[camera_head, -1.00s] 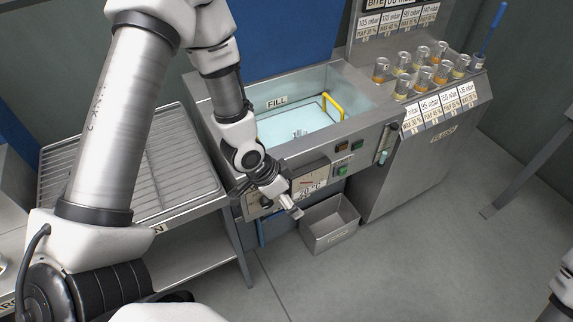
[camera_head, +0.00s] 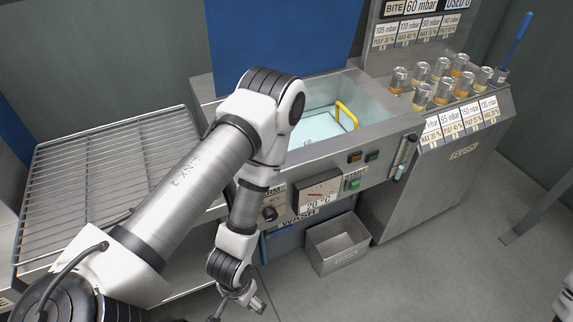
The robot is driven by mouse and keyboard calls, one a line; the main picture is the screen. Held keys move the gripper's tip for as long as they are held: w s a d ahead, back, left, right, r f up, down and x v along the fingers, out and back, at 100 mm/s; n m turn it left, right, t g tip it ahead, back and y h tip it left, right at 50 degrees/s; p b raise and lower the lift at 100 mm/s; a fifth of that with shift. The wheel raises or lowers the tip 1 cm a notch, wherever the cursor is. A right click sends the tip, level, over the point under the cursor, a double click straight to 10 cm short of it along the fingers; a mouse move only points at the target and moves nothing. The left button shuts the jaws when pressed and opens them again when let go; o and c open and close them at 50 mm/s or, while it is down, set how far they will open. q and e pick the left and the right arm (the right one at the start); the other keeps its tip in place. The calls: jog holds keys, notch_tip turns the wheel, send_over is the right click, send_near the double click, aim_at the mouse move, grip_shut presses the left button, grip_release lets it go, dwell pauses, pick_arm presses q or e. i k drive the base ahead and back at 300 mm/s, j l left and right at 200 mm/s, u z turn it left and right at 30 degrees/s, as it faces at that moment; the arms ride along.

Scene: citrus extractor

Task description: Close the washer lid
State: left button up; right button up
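The washer (camera_head: 388,143) is a steel tub with an open top and pale blue water inside. A blue panel (camera_head: 285,45) stands upright behind the tub; it looks like the raised lid, though I cannot tell for sure. My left gripper (camera_head: 246,306) hangs low in front of the washer, near the bottom edge of the view, apart from tub and panel. Its fingers are small and I cannot tell if they are open. My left arm hides the tub's left part.
A yellow handle (camera_head: 346,116) rises inside the tub. The front has a dial panel (camera_head: 319,191) and buttons. A steel bin (camera_head: 338,244) stands on the floor below. A wire rack (camera_head: 95,175) is at left; several glasses (camera_head: 440,68) stand at right.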

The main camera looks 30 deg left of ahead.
aim_at(301, 38)
jog(key=i+l+u, duration=0.2)
jog(key=u, duration=0.25)
jog(key=i+l+u, duration=0.3)
jog(key=u, duration=0.15)
jog(key=i+l+u, duration=0.2)
jog(key=l+u, duration=0.25)
jog(key=j, duration=0.1)
